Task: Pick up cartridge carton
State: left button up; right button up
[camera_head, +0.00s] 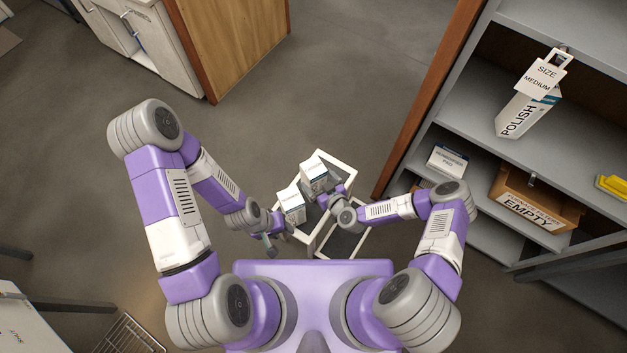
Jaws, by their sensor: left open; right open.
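Two small white cartons with dark label print too small to read stand at a white-framed tray with grey compartments (343,160). One is the upper carton (314,172), the other is the lower-left carton (292,206). I cannot tell which is the cartridge carton. My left gripper (273,238) is open, just below and left of the lower-left carton. My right gripper (327,195) is open, close below the upper carton; I cannot tell whether it touches it. Fingertips are small and partly hidden.
Grey shelves (480,130) at the right hold a POLISH carton (517,114), a small white carton (447,160), a cardboard box marked EMPTY (528,208) and a yellow item (612,186). A wooden cabinet (232,45) stands at the upper left. The floor between is clear.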

jog(key=x, duration=0.2)
jog(key=b+x, duration=0.1)
jog(key=x, duration=0.2)
jog(key=shift+w+d, duration=0.2)
jog(key=shift+r, duration=0.1)
jog(key=c, duration=1.6)
